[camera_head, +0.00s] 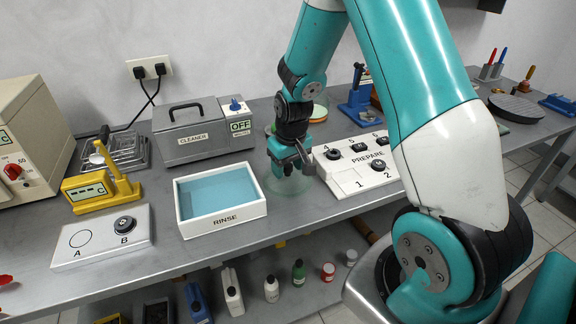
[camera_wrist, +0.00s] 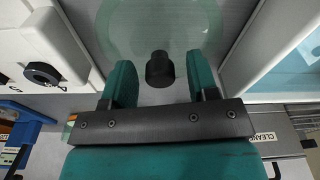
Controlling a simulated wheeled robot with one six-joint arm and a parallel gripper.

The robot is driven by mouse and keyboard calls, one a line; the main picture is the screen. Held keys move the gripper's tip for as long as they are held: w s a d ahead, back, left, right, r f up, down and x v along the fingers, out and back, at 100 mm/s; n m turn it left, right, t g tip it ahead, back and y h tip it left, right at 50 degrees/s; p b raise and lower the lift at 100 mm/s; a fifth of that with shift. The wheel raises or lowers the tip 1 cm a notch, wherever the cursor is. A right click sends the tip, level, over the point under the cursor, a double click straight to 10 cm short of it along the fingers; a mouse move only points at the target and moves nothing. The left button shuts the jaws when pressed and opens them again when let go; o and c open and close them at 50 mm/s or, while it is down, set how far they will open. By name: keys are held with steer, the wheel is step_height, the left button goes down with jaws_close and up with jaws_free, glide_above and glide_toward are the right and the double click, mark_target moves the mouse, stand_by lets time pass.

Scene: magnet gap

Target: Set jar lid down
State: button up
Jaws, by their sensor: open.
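The jar lid (camera_head: 283,188) is a clear, greenish glass disc on the grey bench, between the rinse tray and the PREPARE board. In the wrist view the lid (camera_wrist: 125,25) shows as a pale green round with a dark knob (camera_wrist: 160,70) at its middle. My gripper (camera_head: 291,167) is directly above the lid, pointing down. In the wrist view my gripper (camera_wrist: 161,80) is open, with one teal finger on each side of the knob and a visible gap on both sides. The jar itself cannot be made out clearly; a round green-rimmed vessel (camera_head: 319,113) is partly hidden behind my arm.
The white RINSE tray (camera_head: 225,219) with blue liquid stands close left of the lid. The PREPARE board (camera_head: 347,182) with black knobs is close right. The CLEANER box (camera_head: 195,140) is behind left; a yellow device (camera_head: 88,190) and the A/B board (camera_head: 80,258) lie farther left.

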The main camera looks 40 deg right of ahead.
mark_target(291, 178)
step_height(291, 178, up, 12)
steer(key=s+f, duration=0.1)
steer(key=s+a+r+n+y, duration=0.2)
steer(key=s+a+r+n, duration=0.2)
steer(key=s+a, duration=0.6)
steer(key=s+a+r+n+g+y, duration=0.1)
steer(key=s+a+r+n, duration=0.3)
steer(key=s+a, duration=0.7)
steer(key=shift+s+a+r+y, duration=0.15)
steer(key=shift+a+r+y, duration=0.55)
steer(key=shift+a, duration=0.05)
